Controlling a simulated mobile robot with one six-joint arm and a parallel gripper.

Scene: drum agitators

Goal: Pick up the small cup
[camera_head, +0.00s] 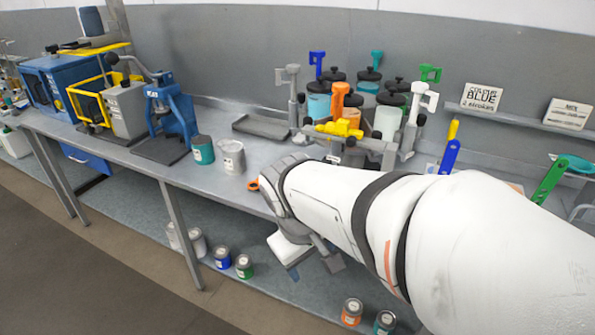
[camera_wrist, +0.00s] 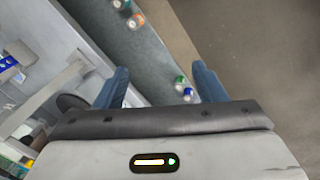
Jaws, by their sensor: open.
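I cannot make out for sure which thing is the small cup. Small round containers show in the head view: a teal-labelled can (camera_head: 203,152) and a grey-white can (camera_head: 231,158) stand upright side by side on the bench. My gripper (camera_head: 312,268) hangs over the bench's front side, to the right of and nearer than these cans. In the wrist view my gripper (camera_wrist: 160,72) has its two blue-grey fingers spread apart, with nothing between them but the distant lower shelf and floor. My arm hides part of the bench in the head view.
A blue can (camera_head: 222,258), a green can (camera_head: 244,267) and an orange can (camera_head: 352,313) stand on the lower shelf. An empty grey tray (camera_head: 262,127) lies at the back. Lidded pots on a rack (camera_head: 385,120) and a blue press (camera_head: 172,108) crowd the bench.

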